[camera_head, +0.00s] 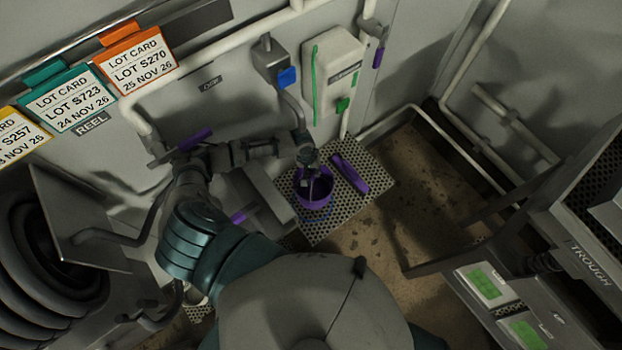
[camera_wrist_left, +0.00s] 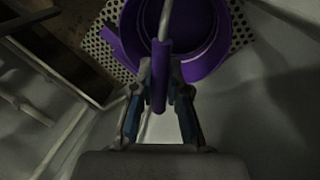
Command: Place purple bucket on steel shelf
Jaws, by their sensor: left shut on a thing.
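The purple bucket (camera_head: 314,193) is in the middle of the head view, over the perforated steel shelf (camera_head: 343,212). My left gripper (camera_head: 309,163) is above the bucket. In the left wrist view my left gripper (camera_wrist_left: 160,98) is shut on the purple grip of the bucket's handle (camera_wrist_left: 160,72). The bucket (camera_wrist_left: 205,62) hangs open side up beyond the fingers, with the perforated shelf (camera_wrist_left: 243,27) behind it. I cannot tell whether the bucket's base touches the shelf. My right gripper is not in view.
A purple bar (camera_head: 350,174) lies on the shelf just right of the bucket. A grey block (camera_head: 268,196) stands close on its left. A white wall box (camera_head: 333,72) and pipes are behind. A trough unit (camera_head: 588,262) stands at the right, with brown floor (camera_head: 385,215) between.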

